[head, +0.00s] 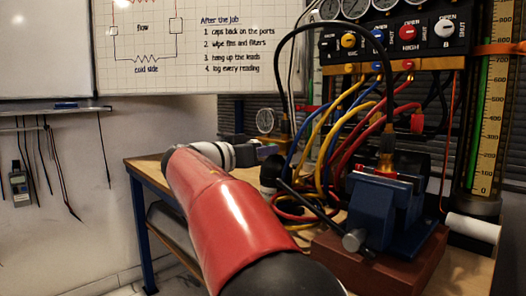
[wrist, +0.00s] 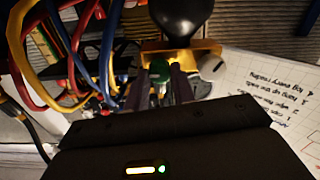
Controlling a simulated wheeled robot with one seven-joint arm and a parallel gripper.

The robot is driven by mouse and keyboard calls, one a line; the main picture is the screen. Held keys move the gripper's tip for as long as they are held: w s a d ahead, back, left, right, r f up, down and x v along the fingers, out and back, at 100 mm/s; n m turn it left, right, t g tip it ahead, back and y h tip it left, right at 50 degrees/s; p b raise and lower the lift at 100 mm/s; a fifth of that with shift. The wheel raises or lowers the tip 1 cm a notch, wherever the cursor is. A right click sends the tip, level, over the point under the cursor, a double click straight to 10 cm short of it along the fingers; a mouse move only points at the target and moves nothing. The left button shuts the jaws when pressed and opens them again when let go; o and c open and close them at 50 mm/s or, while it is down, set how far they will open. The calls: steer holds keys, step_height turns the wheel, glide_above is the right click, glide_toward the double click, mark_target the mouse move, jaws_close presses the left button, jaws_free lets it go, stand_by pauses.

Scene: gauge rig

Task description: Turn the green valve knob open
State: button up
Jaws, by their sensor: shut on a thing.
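The green valve knob (wrist: 161,73) shows in the middle of the wrist view, small and dim between the two dark fingers. My gripper (wrist: 161,76) is shut on it, one finger on each side. The knob sits just by a yellow-brass fitting (wrist: 205,50). In the head view my gripper (head: 268,150) is at the far end of my red arm, low beside the hoses. I cannot make out the knob there, and its turned angle is unclear in both views.
Blue, yellow and red hoses (head: 345,122) hang close to the right of my gripper in the head view. A blue vise (head: 385,215) stands on a reddish block at the right. A manifold with several knobs (head: 400,38) is above. A small gauge (head: 265,120) stands behind.

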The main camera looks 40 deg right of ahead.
steer(key=shift+n, duration=0.4)
steer(key=shift+n+p, duration=1.15)
steer(key=shift+n, duration=7.35)
steer(key=shift+f, duration=0.1)
steer(key=o, duration=1)
steer(key=shift+a, duration=0.1)
steer(key=a, duration=0.7)
steer(key=shift+s+a+b, duration=0.3)
steer(key=shift+a+b, duration=0.05)
steer(key=shift+b, duration=0.05)
